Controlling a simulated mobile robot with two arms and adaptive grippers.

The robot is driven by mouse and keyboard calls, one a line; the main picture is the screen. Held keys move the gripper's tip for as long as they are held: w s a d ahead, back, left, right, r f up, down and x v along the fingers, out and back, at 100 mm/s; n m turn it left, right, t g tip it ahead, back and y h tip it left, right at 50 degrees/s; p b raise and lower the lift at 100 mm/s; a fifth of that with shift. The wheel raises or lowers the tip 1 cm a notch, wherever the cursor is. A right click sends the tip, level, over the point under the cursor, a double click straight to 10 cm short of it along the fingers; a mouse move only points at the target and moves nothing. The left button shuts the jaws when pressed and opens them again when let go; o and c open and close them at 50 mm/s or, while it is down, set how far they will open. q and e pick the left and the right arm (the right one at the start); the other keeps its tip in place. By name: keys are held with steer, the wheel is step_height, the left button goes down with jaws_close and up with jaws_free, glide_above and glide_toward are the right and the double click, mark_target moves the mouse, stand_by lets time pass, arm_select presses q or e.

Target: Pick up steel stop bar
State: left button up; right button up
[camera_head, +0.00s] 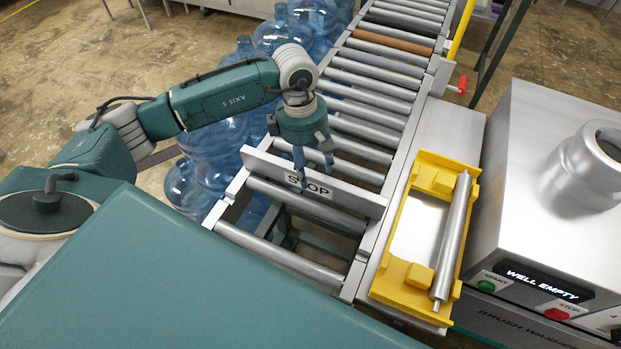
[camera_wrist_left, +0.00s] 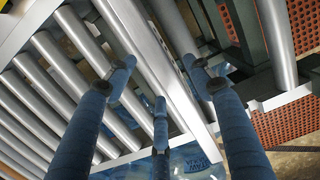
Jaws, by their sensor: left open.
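The steel stop bar (camera_head: 352,195) is a flat grey plate marked STOP, standing on edge across the roller conveyor (camera_head: 372,100). My left gripper (camera_head: 314,168) is directly above its middle, pointing down, with blue fingers spread and open. In the left wrist view the bar (camera_wrist_left: 158,68) runs diagonally between the spread fingers of the gripper (camera_wrist_left: 163,88). The fingers appear to straddle the bar; I cannot tell whether any finger touches it. My right gripper is not in view.
A yellow cradle (camera_head: 404,282) with a loose steel roller (camera_head: 452,236) sits right of the conveyor. Beyond it stands the brush washer (camera_head: 520,200), its display reading WELL EMPTY. Blue water jugs (camera_head: 185,185) crowd the conveyor's left side. An open gap shows between rollers in front of the bar.

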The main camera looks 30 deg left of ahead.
mark_target(310, 171)
arm_select(q)
step_height(310, 171, down, 4)
steer(key=shift+s+r+p, duration=0.1)
steer(key=shift+r+p, duration=0.05)
steer(key=shift+p, duration=0.7)
steer(key=shift+d+f, duration=0.1)
steer(key=shift+f, duration=0.45)
steer(key=shift+r, duration=0.1)
jaws_close()
